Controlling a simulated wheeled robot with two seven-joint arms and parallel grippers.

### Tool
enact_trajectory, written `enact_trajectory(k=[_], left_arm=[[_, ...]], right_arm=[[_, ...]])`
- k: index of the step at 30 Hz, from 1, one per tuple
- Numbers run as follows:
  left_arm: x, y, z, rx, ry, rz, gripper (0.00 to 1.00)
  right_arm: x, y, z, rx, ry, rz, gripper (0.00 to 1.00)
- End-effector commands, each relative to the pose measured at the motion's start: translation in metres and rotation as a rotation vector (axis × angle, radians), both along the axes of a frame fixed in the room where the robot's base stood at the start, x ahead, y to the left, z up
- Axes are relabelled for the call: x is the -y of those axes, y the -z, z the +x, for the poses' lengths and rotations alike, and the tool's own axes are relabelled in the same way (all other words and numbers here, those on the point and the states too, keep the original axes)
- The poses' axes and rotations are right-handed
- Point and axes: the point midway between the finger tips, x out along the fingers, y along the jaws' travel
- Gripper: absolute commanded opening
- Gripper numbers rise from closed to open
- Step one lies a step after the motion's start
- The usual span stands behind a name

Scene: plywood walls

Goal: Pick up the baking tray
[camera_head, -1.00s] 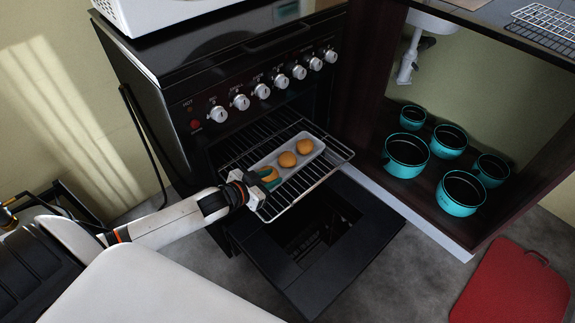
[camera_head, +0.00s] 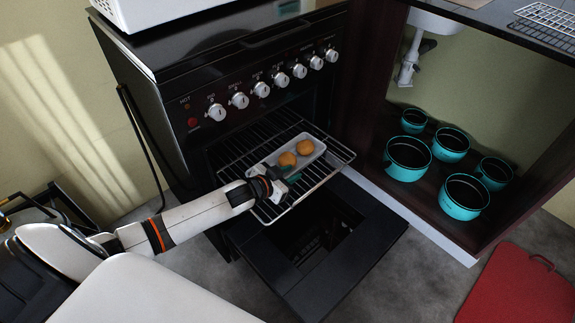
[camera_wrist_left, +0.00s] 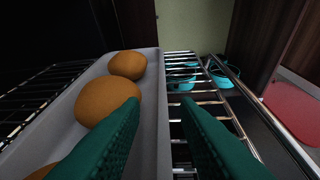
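The baking tray (camera_head: 316,153) is a narrow, light grey tray on the pulled-out oven rack. Two round golden buns (camera_head: 304,147) show on it in the head view; my arm hides part of its near end. In the left wrist view the tray (camera_wrist_left: 154,75) carries buns (camera_wrist_left: 108,103), with another partly seen at the bottom. My left gripper (camera_head: 287,182) is at the tray's near right side. In the wrist view its green fingers (camera_wrist_left: 160,108) are apart, one over the tray's inside and one outside its right wall. My right gripper is not in view.
The wire rack (camera_head: 330,168) sticks out above the lowered black oven door (camera_head: 345,262). Several teal pots (camera_head: 408,160) stand in the open cabinet at the right. Stove knobs (camera_head: 262,89) are above the rack. A red board (camera_head: 515,290) lies on the floor.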

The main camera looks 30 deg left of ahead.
Motion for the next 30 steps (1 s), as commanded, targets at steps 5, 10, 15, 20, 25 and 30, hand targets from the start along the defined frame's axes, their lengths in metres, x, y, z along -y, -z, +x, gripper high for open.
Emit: enact_trajectory(k=[5,10,15,20,25,30], left_arm=[[0.0,0.0,0.0,0.0,0.0,0.0,0.09],[0.0,0.0,0.0,0.0,0.0,0.0,0.0],[0.0,-0.002,0.0,0.004,0.001,0.0,0.0],[0.0,-0.004,0.0,0.004,0.001,0.0,0.0],[0.0,-0.02,0.0,0.005,0.001,0.0,0.0],[0.0,-0.043,0.001,0.006,0.002,0.001,0.0]], right_arm=[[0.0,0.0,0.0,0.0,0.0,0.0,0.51],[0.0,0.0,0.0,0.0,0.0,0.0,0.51],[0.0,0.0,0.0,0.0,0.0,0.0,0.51],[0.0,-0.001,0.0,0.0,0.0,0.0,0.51],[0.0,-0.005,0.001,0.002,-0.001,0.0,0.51],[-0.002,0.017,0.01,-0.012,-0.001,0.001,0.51]])
